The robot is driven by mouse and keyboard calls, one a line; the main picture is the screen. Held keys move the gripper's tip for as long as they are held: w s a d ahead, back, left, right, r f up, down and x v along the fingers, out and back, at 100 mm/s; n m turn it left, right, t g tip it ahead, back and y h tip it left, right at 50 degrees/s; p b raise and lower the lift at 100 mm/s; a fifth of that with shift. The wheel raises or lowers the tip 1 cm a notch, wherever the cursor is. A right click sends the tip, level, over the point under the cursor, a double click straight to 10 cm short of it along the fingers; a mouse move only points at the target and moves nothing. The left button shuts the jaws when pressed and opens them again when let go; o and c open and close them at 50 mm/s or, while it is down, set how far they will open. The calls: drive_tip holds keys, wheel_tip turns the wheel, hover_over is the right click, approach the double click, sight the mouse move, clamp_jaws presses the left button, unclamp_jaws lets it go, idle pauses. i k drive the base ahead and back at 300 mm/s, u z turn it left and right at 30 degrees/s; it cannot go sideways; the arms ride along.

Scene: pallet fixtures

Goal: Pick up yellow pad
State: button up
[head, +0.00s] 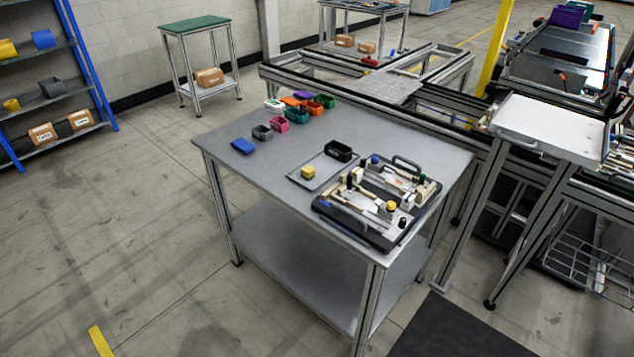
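A small yellow block-like piece (308,172), the likeliest yellow pad, sits on a flat grey tray (326,162) in the middle of the grey table (240,187). A second, rounder yellow piece (391,206) sits on the dark pallet fixture (378,240) to the right, among beige blocks and clamps. It is too small to tell exactly what it is. My gripper is not in this view, so whether it is open or shut does not show.
A black bin (338,151) stands at the tray's far edge. Several coloured bins, including a pink one (279,125), and a blue piece (243,146) are at the table's far left. A white-topped stand (550,125) is at right. Floor left of the table is clear.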

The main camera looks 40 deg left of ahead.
sight(308, 172)
drive_tip(key=k, duration=1.3)
drive_tip(key=u, duration=3.9)
drive_tip(key=i, duration=0.1)
drive_tip(key=z, duration=1.95)
drive_tip(key=i, duration=1.5)
drive_tip(key=z, duration=0.05)
